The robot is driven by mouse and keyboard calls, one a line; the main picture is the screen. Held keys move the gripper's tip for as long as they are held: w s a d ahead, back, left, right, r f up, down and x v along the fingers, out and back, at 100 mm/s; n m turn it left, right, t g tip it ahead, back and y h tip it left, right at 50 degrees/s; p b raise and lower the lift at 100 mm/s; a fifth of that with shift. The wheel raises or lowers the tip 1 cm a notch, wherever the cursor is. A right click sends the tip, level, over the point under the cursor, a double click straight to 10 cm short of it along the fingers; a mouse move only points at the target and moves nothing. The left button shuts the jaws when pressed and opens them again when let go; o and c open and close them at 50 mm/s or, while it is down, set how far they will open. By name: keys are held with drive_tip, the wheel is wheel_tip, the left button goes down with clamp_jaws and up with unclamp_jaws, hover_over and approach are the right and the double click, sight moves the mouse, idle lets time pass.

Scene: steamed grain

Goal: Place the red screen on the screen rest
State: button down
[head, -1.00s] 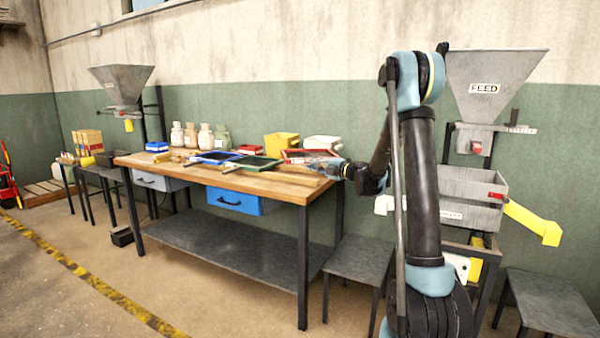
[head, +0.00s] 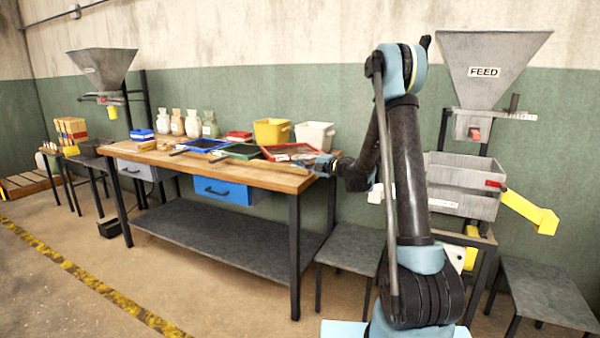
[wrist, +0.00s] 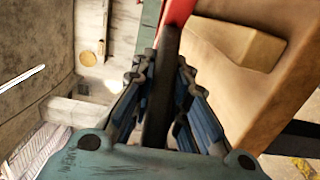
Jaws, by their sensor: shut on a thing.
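The red screen (head: 290,152) has a red rim and a dark middle. It is low over the right part of the workbench top, by its back right corner. In the head view I cannot tell whether it touches the bench. My gripper (head: 322,164) is at the bench's right end, shut on the screen's handle. In the wrist view my gripper (wrist: 162,62) has its fingers on both sides of the dark handle (wrist: 160,90), and a piece of the red rim (wrist: 179,11) shows beyond. I cannot make out the screen rest for sure.
The wooden bench (head: 250,174) also carries a green screen (head: 240,151), a blue screen (head: 205,145), a yellow bin (head: 272,131) and a white bin (head: 315,135). A feed hopper (head: 490,60) stands right of my arm. A low grey table (head: 350,247) stands beside the bench.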

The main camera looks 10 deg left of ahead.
drive_tip(key=shift+f, duration=1.85)
drive_tip(key=c, duration=1.6)
unclamp_jaws()
drive_tip(key=shift+o, duration=0.2)
